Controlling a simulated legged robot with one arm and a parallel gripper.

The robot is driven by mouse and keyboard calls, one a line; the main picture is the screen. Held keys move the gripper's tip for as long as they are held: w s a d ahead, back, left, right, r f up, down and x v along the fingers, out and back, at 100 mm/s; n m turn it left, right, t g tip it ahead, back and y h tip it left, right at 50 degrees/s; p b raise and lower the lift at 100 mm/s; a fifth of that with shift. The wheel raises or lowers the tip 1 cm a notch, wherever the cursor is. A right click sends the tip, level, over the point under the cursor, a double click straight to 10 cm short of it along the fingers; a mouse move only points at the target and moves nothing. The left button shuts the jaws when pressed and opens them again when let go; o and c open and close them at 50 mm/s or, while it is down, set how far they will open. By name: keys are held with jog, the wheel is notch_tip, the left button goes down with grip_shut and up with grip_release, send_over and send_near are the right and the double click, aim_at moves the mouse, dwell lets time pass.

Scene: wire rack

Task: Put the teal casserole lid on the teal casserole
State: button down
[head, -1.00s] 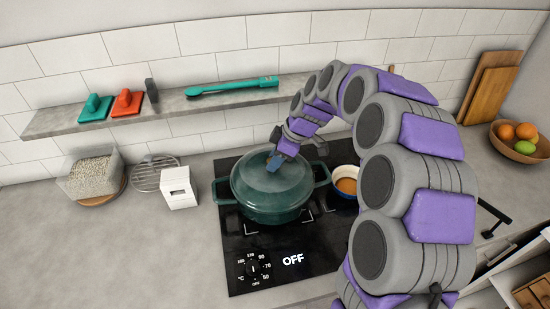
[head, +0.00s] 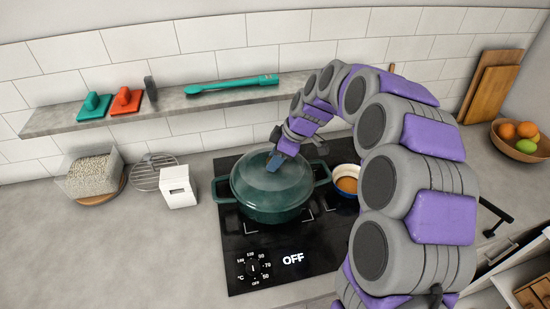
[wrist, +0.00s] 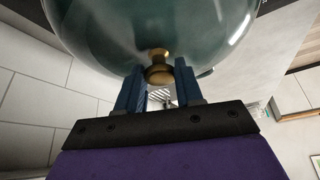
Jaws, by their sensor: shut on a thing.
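The teal casserole (head: 268,207) stands on the black hob, its two handles at left and right. The teal casserole lid (head: 255,172) is over its mouth, roughly level and centred. I cannot tell whether its rim touches the casserole all round. My gripper (head: 275,160) reaches down to the top of the lid from the right and hides part of it. In the wrist view the lid (wrist: 150,25) fills the top, with its brass knob (wrist: 158,72) at the tips of my blue fingers (wrist: 158,88), which are shut on it.
A small bowl (head: 346,181) of brown contents stands close right of the casserole. A white box (head: 178,187) and a wire trivet (head: 150,173) are on the left. The counter at front left is clear.

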dwell(0.4)
jog(key=shift+c, duration=1.6)
grip_release()
jog(key=shift+r, duration=0.1)
jog(key=v, duration=0.7)
jog(key=shift+p, duration=0.4)
